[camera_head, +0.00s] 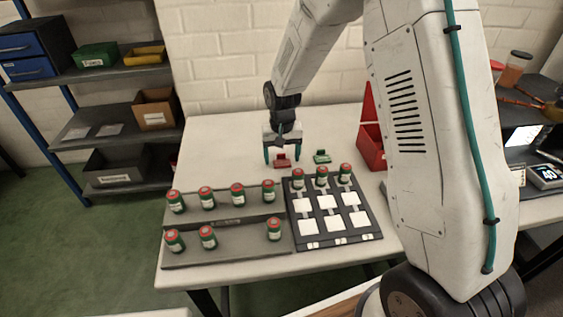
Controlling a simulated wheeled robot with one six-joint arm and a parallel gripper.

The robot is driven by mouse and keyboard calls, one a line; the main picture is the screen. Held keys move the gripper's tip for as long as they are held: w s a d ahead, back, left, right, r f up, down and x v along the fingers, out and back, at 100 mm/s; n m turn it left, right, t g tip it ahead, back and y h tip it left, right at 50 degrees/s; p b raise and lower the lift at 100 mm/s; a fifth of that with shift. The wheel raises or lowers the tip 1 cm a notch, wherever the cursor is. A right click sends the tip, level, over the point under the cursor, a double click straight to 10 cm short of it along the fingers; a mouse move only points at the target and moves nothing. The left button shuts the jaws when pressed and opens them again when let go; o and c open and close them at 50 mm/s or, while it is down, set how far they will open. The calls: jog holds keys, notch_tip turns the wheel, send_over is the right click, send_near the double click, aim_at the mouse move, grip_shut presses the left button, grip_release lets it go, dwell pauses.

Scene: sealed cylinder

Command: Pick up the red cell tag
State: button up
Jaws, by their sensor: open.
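The red cell tag (282,161) lies on the white table, just behind the black tray. My gripper (282,154) is open and hangs over the red tag, with teal fingertips to its left and right. From this view I cannot tell whether the fingers touch the tag or how far they are above the table. A green tag (322,156) lies to the right, apart from the gripper.
A grey rack (235,225) holds several green-and-red cells. A black tray (367,239) with white squares holds 3 cells along its back row. A red bin (371,146) stands at right near my arm. The table's back left (215,140) is clear.

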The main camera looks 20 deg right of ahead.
jog(key=shift+f, duration=0.3)
jog(key=c, duration=1)
jog(key=shift+c, duration=0.2)
